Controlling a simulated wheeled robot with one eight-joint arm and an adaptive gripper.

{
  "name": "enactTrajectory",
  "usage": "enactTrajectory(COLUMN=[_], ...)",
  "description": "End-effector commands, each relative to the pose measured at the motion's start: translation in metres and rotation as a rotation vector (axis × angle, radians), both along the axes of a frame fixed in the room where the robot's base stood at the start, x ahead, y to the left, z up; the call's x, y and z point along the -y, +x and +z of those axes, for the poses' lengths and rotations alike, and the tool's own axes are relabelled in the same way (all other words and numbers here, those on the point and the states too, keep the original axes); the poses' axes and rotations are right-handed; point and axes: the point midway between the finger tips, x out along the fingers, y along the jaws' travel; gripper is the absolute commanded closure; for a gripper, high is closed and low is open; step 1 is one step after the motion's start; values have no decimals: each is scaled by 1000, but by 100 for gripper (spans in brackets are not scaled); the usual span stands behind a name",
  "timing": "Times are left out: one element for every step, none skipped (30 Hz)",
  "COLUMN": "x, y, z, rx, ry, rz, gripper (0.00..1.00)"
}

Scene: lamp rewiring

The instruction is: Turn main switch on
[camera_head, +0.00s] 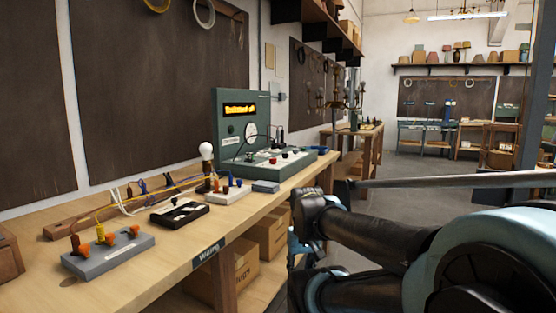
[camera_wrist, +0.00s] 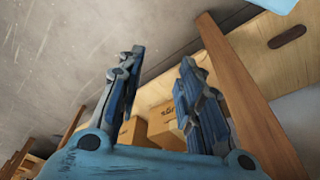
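A green test panel (camera_head: 232,110) with a lit amber display and a round dial stands on the workbench (camera_head: 180,262). A black switch box (camera_head: 180,212) and a small grey box (camera_head: 265,187) lie near the bench's front. I cannot tell which part is the main switch. My gripper (camera_wrist: 161,57) is open and empty in the wrist view, its two fingers apart. In the head view my arm hangs beside the bench's front edge, with the gripper low and partly hidden, apart from the panel.
A grey terminal block (camera_head: 108,255) with orange and yellow plugs and wires lies at the bench's near left. A bulb on a dark holder (camera_head: 207,172) stands beside a white block (camera_head: 230,193). Cardboard boxes (camera_head: 268,235) sit under the bench. Open floor (camera_head: 400,172) lies beyond.

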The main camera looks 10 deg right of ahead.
Motion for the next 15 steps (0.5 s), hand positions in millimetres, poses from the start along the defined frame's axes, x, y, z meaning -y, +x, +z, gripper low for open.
enactTrajectory(x=[0, 0, 0, 0, 0, 0, 0, 0, 0, 0, 0, 0, -1, -1, -1], y=[0, 0, 0, 0, 0, -2, -6, -6, -4, -1, 3, 10, 16, 22, 32], z=[0, 0, 0, 0, 0, 2, 6, 9, 13, 18, 25, 34, 43, 53, 66], rx=[0, 0, 0, 0, 0, 3, 9, 10, 10, 9, 7, 5, 3, 0, -3], ry=[0, 0, 0, 0, 0, 0, 0, -1, -2, -3, -4, -6, -9, -10, -14], rz=[0, 0, 0, 0, 0, 1, 2, 5, 10, 16, 24, 35, 47, 61, 79], gripper=[67, 67, 67, 67, 60, 51, 49, 49, 49, 49, 49, 49, 49, 49, 49])
